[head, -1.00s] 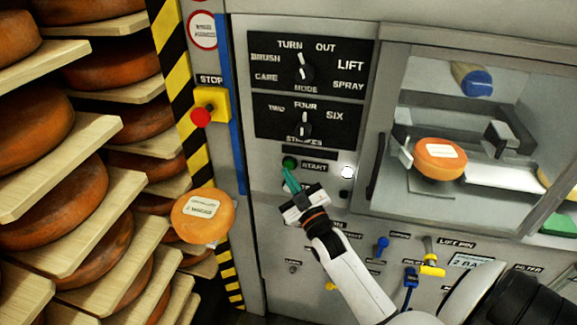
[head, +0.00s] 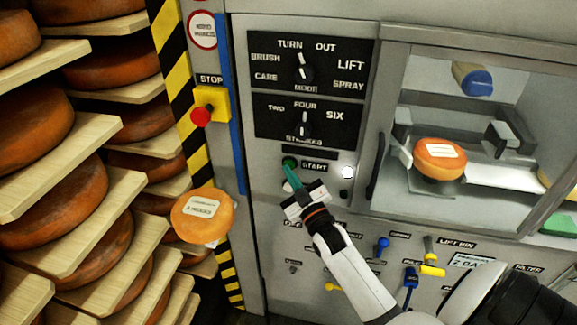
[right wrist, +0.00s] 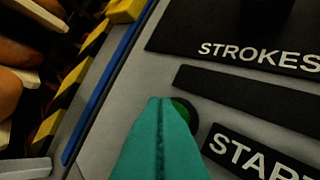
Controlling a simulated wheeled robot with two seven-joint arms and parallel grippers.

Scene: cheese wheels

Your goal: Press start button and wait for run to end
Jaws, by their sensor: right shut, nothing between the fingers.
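The green start button (head: 289,162) sits on the machine's front panel, left of the START label (head: 314,167). My right gripper (head: 289,172) is shut and empty, with its teal fingertips at the lower edge of the button. In the right wrist view the teal fingers (right wrist: 160,130) are closed together and partly cover the green button (right wrist: 185,112). I cannot tell whether they touch it or whether it is pushed in. A small round white light (head: 347,172) shows bright right of the label. My left gripper is not in view.
A red stop button (head: 201,117) on a yellow box is up and to the left. Mode (head: 304,73) and strokes (head: 303,126) knobs are above. Cheese shelves stand at left. A cheese wheel (head: 440,158) sits behind the window at right. Blue and yellow valves are below.

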